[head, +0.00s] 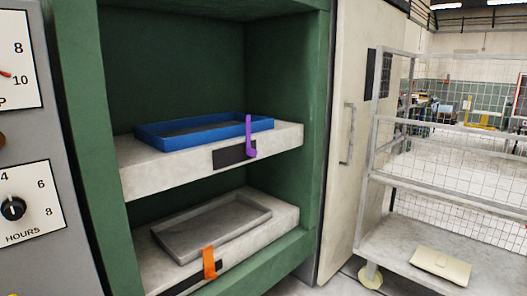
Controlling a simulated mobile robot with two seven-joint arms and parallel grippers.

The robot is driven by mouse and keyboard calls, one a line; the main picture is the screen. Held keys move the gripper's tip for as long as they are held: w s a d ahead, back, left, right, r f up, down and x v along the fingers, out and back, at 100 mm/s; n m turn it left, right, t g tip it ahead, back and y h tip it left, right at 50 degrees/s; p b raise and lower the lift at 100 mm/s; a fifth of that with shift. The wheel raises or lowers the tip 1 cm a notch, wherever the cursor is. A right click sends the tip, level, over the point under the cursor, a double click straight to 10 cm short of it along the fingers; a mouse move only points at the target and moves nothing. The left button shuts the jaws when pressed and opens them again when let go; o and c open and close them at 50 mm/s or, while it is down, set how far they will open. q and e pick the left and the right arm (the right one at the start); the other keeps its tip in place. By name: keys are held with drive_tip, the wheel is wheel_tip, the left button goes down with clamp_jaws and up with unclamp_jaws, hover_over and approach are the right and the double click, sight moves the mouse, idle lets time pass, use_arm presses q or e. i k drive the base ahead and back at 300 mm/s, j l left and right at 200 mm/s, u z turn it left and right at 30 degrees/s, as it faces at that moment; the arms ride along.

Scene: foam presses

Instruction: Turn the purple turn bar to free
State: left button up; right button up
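The purple turn bar (250,138) is on the front edge of the upper press shelf (290,141), beside a dark plate (228,156). It stands roughly upright, with its long arm rising above the shelf's front edge and a short foot at the bottom. A blue tray (160,144) lies on the shelf behind it. An orange bar (210,263) is on the front edge of the lower shelf (287,213), where a grey tray (190,249) lies. Neither of my grippers shows in the head view.
The green press frame (312,120) surrounds both shelves. A control panel with a dial (14,208) stands close on the left. On the right are a pale door with a handle (348,135) and a wire-mesh cart (400,235) carrying a cream flat object (440,265).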

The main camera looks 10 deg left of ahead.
sight(251, 153)
drive_tip(key=i+l, duration=1.25)
drive_tip(key=i+l+u, duration=0.05)
